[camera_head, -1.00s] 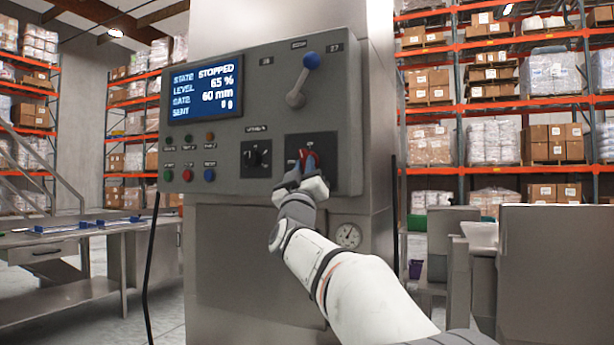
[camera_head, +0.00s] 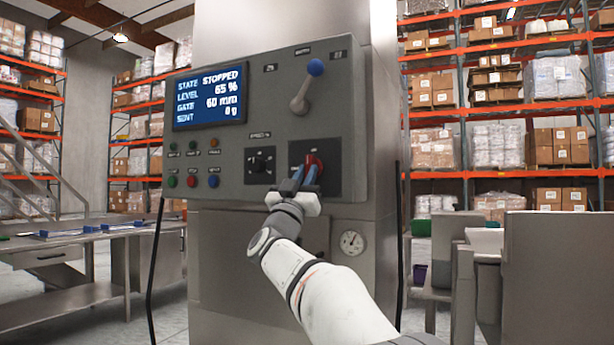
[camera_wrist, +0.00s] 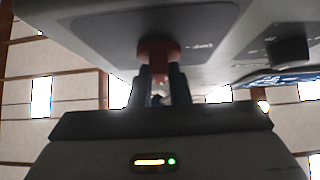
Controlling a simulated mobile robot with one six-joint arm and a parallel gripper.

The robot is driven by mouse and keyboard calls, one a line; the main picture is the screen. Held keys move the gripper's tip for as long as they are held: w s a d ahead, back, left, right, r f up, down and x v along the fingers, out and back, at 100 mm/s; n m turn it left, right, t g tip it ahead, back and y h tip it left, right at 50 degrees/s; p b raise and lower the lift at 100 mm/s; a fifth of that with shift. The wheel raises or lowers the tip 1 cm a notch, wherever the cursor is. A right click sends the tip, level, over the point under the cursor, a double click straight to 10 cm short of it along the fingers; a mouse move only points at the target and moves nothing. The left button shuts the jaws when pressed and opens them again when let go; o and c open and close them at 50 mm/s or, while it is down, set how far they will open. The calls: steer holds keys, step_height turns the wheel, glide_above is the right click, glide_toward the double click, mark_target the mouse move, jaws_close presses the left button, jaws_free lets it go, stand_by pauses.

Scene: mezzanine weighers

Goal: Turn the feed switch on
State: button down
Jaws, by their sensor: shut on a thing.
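The feed switch is a red rotary knob (camera_head: 314,162) on a dark square plate at the lower right of the grey control panel (camera_head: 228,140). My gripper (camera_head: 306,178) is at the knob from below, its two fingers closed around it. In the wrist view the red knob (camera_wrist: 158,50) sits at the fingertips, between the dark fingers (camera_wrist: 160,85). The knob's pointer and most of its label are hidden or too small to read. The display (camera_head: 208,98) reads STATE STOPPED, LEVEL 65 %, GATE 60 mm, SENT 0 g.
A black speed dial (camera_head: 261,163) is just left of the switch. A lever with a blue ball (camera_head: 314,68) is above it. Coloured buttons (camera_head: 192,181) sit at the panel's lower left. A steel bench (camera_head: 80,235) stands at left.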

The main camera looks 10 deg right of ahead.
steer(key=shift+s+r, duration=0.1)
steer(key=shift+r, duration=0.1)
steer(key=c, duration=1.4)
jaws_free()
steer(key=shift+f, duration=0.1)
steer(key=shift+o, duration=0.2)
steer(key=shift+f, duration=0.1)
steer(key=v, duration=0.7)
steer(key=shift+s+a+f, duration=0.15)
steer(key=shift+a+f, duration=0.05)
steer(key=shift+f, duration=0.05)
